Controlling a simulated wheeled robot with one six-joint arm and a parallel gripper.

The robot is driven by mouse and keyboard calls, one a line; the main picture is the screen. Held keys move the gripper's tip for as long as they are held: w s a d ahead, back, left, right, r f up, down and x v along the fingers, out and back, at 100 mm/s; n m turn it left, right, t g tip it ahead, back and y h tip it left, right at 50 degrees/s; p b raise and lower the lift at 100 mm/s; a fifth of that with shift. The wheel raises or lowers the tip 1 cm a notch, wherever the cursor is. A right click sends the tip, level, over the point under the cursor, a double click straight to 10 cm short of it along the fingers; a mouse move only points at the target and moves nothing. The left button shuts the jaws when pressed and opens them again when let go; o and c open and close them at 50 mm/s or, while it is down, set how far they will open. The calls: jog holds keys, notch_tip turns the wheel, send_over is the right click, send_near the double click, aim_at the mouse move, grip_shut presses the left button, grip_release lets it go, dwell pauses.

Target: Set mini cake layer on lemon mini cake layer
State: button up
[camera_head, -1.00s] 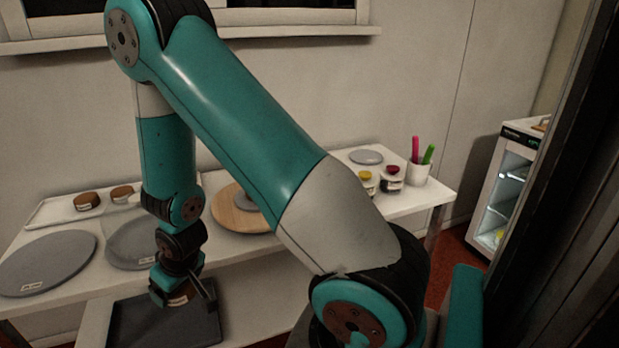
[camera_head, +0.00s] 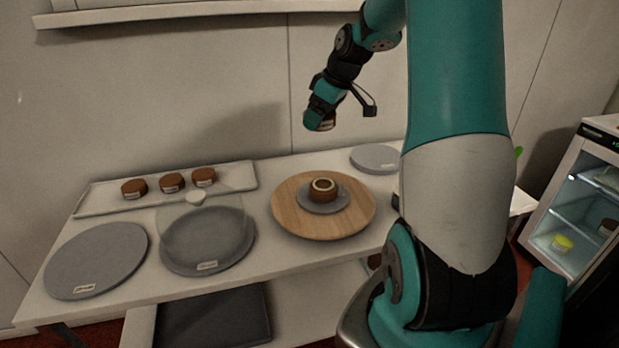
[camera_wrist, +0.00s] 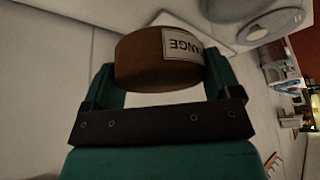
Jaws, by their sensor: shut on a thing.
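My gripper (camera_head: 326,108) is raised high above the back of the table, shut on a brown mini cake layer (camera_head: 320,122). In the wrist view the held layer (camera_wrist: 152,62) sits between both fingers of my gripper (camera_wrist: 160,75); its white label ends in "ANGE". A small brown cake layer with a pale ring on top (camera_head: 323,193) stands on a grey disc (camera_head: 341,203) on the wooden turntable (camera_head: 290,216). No flavour label can be read on it. The held layer is well above and apart from it.
Several brown cake layers (camera_head: 172,183) stand on a white tray (camera_head: 238,177) at the back left. Grey round boards (camera_head: 95,262) lie at the left, one under a clear dome (camera_head: 207,235). Another grey disc (camera_head: 376,158) lies behind right. A dark tray (camera_head: 215,318) is below in front.

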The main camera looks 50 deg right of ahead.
aim_at(319, 184)
jog(key=shift+s+d+r, duration=0.25)
jog(key=shift+d+r, duration=0.45)
jog(key=shift+r, duration=0.05)
jog(key=shift+d+f, duration=0.1)
jog(key=shift+d, duration=0.05)
jog(key=shift+n, duration=0.3)
notch_tip(319, 184, down, 19)
jog(key=shift+f+p, duration=0.2)
jog(key=shift+p, duration=0.8)
jog(key=shift+f, duration=0.1)
